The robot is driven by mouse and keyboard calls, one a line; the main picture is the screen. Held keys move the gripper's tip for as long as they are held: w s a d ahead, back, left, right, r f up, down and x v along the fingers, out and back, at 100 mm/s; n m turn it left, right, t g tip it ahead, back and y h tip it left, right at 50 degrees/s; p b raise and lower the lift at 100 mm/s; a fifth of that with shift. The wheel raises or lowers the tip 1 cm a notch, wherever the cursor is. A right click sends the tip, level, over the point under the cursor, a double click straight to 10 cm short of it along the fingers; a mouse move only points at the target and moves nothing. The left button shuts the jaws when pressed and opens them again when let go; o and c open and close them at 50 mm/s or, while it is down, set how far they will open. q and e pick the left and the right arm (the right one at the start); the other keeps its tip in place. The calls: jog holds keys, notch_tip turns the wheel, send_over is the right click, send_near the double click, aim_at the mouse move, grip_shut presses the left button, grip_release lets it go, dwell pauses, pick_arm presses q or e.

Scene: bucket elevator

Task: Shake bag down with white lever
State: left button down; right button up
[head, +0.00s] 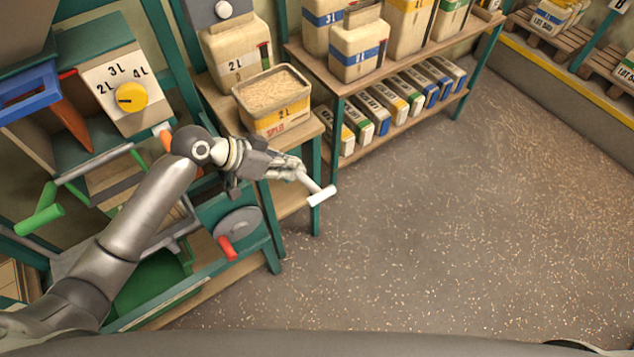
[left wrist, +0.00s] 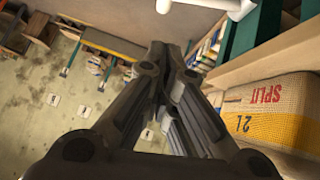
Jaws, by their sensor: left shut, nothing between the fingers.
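The white lever (head: 322,196) is a T-shaped handle on a short rod, at the front of the wooden stand. In the left wrist view its white bar (left wrist: 205,5) shows at the top edge, beyond the fingertips. My left gripper (head: 298,168) is shut and empty, close by the lever's rod; I cannot tell whether they touch. An open-topped bag (head: 270,121) full of grain, marked 2 L and SPLIT, sits on the stand behind the gripper. The bag also shows at the right of the left wrist view (left wrist: 275,112). My right gripper is out of view.
A dial box (head: 118,92) with a yellow knob stands at left. Below are a green handle (head: 40,210) and a red-handled crank wheel (head: 238,232). Shelves (head: 400,80) with bags and boxes stand behind. The floor (head: 450,220) at right is open, strewn with grain.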

pick_arm(q)
send_near(330, 187)
jog(key=shift+w+d+r+p, duration=0.2)
jog(key=shift+w+d+r, duration=0.15)
jog(key=shift+w+d, duration=0.2)
jog(key=shift+w+d+r+p, duration=0.15)
jog(key=shift+w+d+r, duration=0.25)
jog(key=shift+d, duration=0.25)
jog(key=f, duration=0.3)
jog(key=shift+s+d+f, duration=0.1)
jog(key=shift+d+f, duration=0.15)
jog(key=shift+d, duration=0.1)
jog(key=shift+s+f, duration=0.1)
jog(key=shift+f, duration=0.5)
jog(key=shift+d, duration=0.1)
